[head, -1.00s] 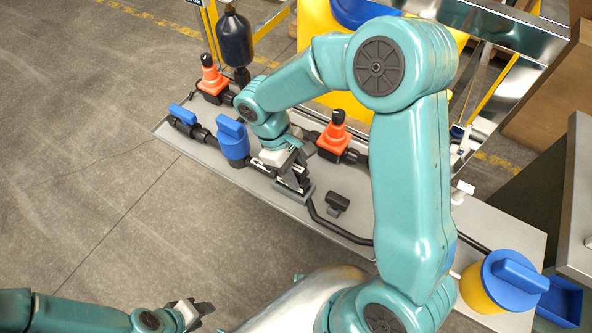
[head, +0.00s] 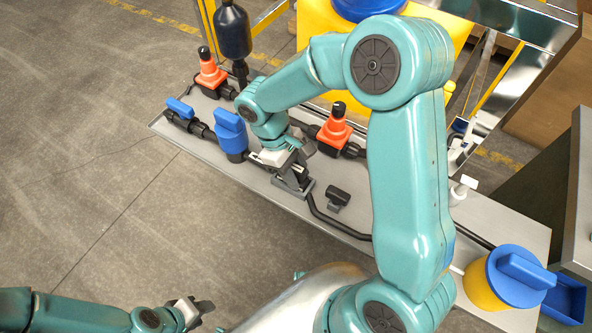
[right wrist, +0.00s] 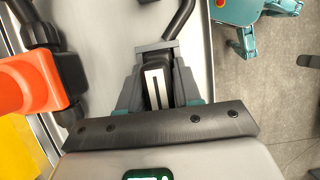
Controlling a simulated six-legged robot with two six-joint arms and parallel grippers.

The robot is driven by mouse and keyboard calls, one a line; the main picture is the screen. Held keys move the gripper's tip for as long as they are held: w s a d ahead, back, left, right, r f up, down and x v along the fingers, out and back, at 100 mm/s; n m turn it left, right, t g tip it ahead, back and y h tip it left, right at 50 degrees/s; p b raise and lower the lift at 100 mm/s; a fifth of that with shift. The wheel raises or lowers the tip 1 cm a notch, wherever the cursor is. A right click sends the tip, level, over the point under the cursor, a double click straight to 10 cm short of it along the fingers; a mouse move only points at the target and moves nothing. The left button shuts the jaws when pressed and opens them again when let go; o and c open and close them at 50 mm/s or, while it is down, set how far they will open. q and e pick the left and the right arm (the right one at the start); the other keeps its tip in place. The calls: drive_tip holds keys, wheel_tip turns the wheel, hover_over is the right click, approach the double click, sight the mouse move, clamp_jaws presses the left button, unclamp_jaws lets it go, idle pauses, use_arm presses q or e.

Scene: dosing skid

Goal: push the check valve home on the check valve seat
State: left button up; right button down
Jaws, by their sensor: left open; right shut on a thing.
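The check valve (right wrist: 155,88), a dark body with a white stripe, is clamped between the fingers of my right gripper (right wrist: 157,98). In the head view my right gripper (head: 289,172) points down at the check valve seat (head: 305,190), a grey block on the skid plate. In the right wrist view the seat (right wrist: 157,46) lies right at the far end of the valve. The valve seems lined up with it, but I cannot tell how deep it sits. My left gripper (head: 200,312) is open and empty, low on the left, away from the skid.
The grey skid plate (head: 400,222) carries orange-topped valves (head: 334,130), a blue-handled valve (head: 231,135) and black pipe (head: 335,228). A small dark fitting (head: 338,198) stands right of the seat. A yellow container with a blue lid (head: 500,280) stands at the lower right.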

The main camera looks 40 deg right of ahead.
drive_tip(key=c, duration=0.7)
unclamp_jaws()
drive_tip(key=shift+w, duration=0.1)
drive_tip(key=p+v, duration=0.2)
drive_tip(key=v, duration=1.4)
drive_tip(key=shift+r, duration=0.15)
